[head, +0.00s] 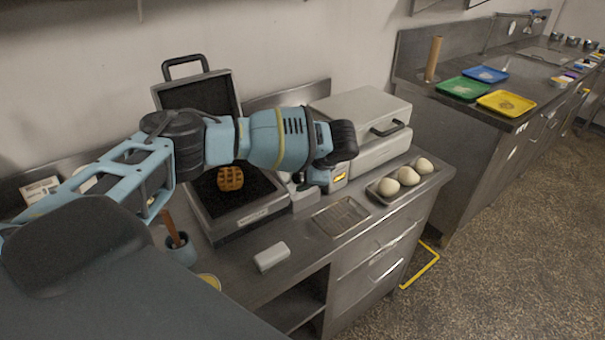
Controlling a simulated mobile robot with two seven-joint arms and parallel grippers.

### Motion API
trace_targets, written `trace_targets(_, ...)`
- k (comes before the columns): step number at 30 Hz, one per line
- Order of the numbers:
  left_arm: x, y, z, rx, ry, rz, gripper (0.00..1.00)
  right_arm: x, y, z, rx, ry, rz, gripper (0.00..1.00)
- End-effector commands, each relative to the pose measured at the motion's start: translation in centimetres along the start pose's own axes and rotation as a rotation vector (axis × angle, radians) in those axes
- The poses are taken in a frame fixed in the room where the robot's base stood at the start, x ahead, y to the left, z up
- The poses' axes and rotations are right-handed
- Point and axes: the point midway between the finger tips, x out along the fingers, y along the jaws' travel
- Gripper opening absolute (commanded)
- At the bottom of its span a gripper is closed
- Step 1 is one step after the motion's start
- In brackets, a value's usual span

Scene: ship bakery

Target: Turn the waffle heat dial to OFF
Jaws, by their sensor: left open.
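The waffle iron (238,226) stands open on the steel counter, its lid (200,95) raised at the back. A round golden waffle (230,179) lies on its dark plate. A small grey housing (304,200) adjoins the iron's right side. My left arm reaches across above the iron, and my left gripper (307,186) points down at this housing, open. The heat dial cannot be made out; the gripper and wrist cover that spot. Whether the fingers touch anything there I cannot tell. My right gripper is not in view.
A closed grey appliance (362,107) stands behind right. A tray of pale dough balls (408,176), a wire rack (341,217) and a white block (271,257) are on the counter. A utensil pot (181,251) is at front left. Coloured trays (463,87) lie on the far counter.

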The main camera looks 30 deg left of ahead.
Motion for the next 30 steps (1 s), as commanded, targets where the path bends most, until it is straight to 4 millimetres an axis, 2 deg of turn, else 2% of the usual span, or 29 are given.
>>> trace_targets(8, 0.24, 0.01, -0.01, 0.000, 0.000, 0.000, 0.56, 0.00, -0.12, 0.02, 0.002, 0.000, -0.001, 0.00)
trace_targets(19, 0.21, 0.02, -0.02, 0.000, 0.000, 0.000, 0.12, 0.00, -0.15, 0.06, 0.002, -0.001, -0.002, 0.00)
trace_targets(30, 0.28, 0.08, -0.04, -0.069, 0.001, 0.006, 0.12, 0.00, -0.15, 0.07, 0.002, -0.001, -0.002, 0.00)
